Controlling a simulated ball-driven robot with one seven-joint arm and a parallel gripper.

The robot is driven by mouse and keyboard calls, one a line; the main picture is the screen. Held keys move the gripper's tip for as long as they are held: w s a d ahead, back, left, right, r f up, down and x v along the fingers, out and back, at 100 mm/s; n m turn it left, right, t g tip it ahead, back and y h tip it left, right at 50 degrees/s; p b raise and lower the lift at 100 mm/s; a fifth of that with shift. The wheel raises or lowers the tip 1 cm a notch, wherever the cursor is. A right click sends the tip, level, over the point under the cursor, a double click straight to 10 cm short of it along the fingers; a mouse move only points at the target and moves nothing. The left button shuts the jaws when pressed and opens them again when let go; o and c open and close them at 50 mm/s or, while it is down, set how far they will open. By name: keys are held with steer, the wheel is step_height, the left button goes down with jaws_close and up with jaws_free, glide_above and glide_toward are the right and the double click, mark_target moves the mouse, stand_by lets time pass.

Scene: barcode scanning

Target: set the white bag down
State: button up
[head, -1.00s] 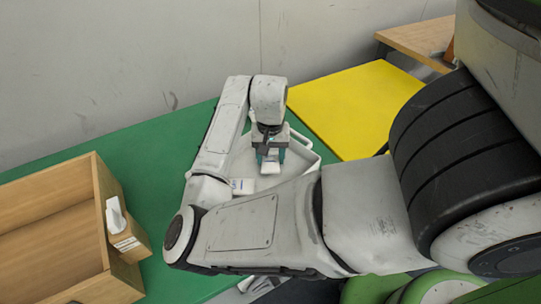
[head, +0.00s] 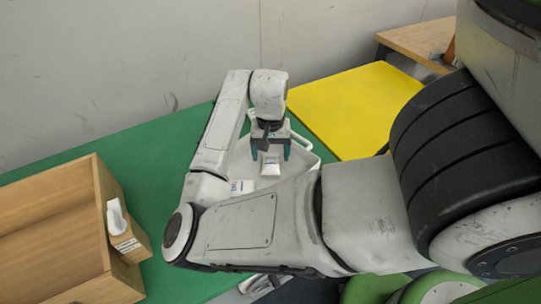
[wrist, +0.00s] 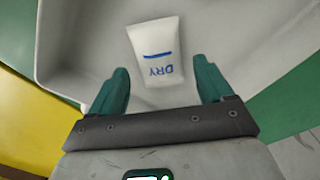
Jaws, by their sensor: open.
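The white bag (wrist: 155,52) with blue "DRY" lettering lies in the white tray (wrist: 52,45) in the wrist view, just beyond my fingertips. My gripper (wrist: 160,88) is open, its green fingers apart and empty. In the head view my gripper (head: 270,155) is over the tray (head: 310,158), with a white bag (head: 271,169) just below the fingers. Another white packet (head: 242,186) with blue marks is to its left, partly behind my arm. My arm hides the near part of the tray.
The tray stands on a green table (head: 160,150). A yellow surface (head: 355,105) is to the right. An open wooden box (head: 50,205) stands at the left, with a white device (head: 116,217) in a small wooden holder (head: 130,243) beside it. A wall is behind.

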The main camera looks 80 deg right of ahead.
mark_target(271, 158)
step_height(271, 158, up, 10)
steer(key=p, duration=0.2)
steer(key=shift+r, duration=0.15)
stand_by(0.5)
